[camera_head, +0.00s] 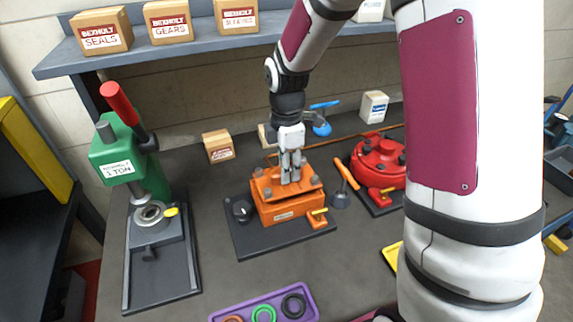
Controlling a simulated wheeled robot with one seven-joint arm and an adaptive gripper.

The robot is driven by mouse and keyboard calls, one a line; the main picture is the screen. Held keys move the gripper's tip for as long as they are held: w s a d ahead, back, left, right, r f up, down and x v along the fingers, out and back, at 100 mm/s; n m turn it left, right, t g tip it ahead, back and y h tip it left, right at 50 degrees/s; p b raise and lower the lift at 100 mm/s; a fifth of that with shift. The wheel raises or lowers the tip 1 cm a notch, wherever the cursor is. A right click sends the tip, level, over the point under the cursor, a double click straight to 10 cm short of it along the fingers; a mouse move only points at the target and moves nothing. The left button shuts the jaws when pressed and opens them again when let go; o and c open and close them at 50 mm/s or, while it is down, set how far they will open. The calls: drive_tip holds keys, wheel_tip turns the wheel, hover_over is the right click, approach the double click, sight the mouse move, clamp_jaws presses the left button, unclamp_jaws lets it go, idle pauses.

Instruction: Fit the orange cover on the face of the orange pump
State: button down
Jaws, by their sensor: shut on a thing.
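The orange pump (290,211) is a blocky orange body on a dark base plate in the middle of the bench. The orange cover (276,184) is a plate at the top of the pump, with grey studs or bolt heads around its corners. My gripper (290,179) points down over the middle of the cover and is shut on it. The part between the fingertips is mostly hidden by the fingers. The cover looks roughly level and lined up with the body. I cannot tell whether it lies flush on the face or a little above it.
A green press (130,165) stands left. A red round pump (378,162) and an orange-handled tool (346,173) are right. A purple tray (265,307) with rings lies in front. A small box (218,146) is behind. My arm hides the right side.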

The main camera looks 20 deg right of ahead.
drive_tip(key=shift+f+b, duration=0.35)
drive_tip(key=shift+f, duration=1.05)
drive_tip(key=c, duration=1.1)
unclamp_jaws()
drive_tip(key=shift+r+p, duration=1.45)
drive_tip(key=shift+r, duration=1.55)
wheel_tip(320, 180, up, 12)
